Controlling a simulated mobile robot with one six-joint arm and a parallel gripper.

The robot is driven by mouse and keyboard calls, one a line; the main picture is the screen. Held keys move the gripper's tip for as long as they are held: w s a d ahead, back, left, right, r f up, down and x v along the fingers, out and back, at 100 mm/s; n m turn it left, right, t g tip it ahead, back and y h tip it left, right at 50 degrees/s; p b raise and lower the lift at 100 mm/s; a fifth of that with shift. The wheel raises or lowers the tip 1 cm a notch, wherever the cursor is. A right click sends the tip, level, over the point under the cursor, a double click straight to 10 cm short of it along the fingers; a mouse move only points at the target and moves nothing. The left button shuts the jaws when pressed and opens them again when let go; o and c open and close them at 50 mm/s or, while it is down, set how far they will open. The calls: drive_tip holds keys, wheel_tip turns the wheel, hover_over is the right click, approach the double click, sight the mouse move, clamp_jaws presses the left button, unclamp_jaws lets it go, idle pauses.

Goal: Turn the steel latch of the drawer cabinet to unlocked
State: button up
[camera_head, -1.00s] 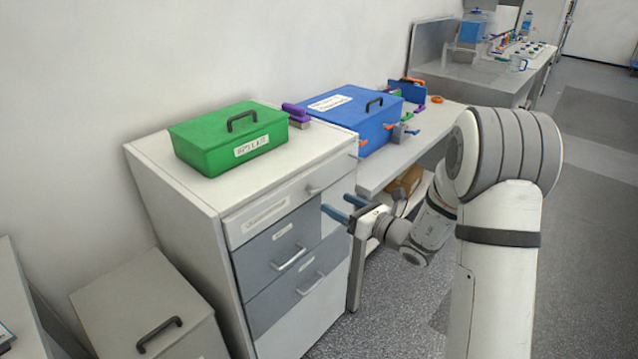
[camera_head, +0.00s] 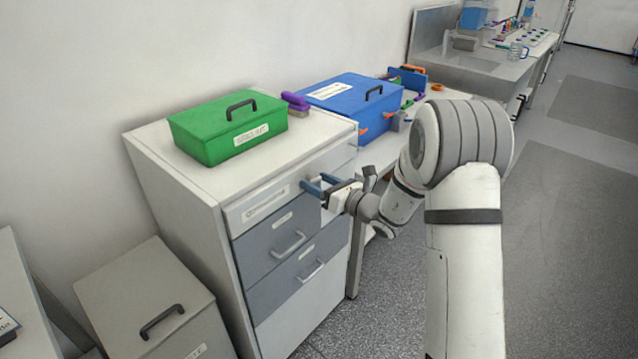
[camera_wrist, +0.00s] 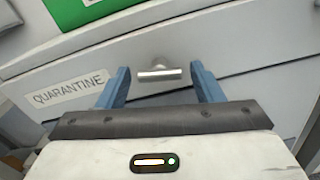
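The drawer cabinet (camera_head: 170,185) is pale grey with a labelled top drawer and darker drawers below. The steel latch (camera_wrist: 160,73) shows in the wrist view as a short bright bar, lying about level across the picture, on the top drawer's front to the right of the QUARANTINE label (camera_wrist: 68,90). My gripper (camera_wrist: 160,85) is open, its two blue fingers apart on either side of the latch with nothing visibly held. In the head view my gripper (camera_head: 314,184) is at the top drawer's front, and the fingers hide the latch there. I cannot tell whether a finger touches the drawer.
A green box (camera_head: 230,130) with a black handle stands on the cabinet, with a purple-handled brush (camera_head: 295,101) behind it. A blue box (camera_head: 350,105) stands to the right. A grey lidded bin (camera_head: 150,300) is at the lower left. Open floor (camera_head: 570,230) lies right of my arm.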

drive_tip(key=c, duration=0.6)
drive_tip(key=shift+n+b, duration=1.3)
drive_tip(key=shift+b, duration=1.05)
drive_tip(key=shift+c, duration=0.2)
drive_tip(key=o, duration=1)
drive_tip(key=shift+c, duration=0.2)
drive_tip(key=v, duration=0.8)
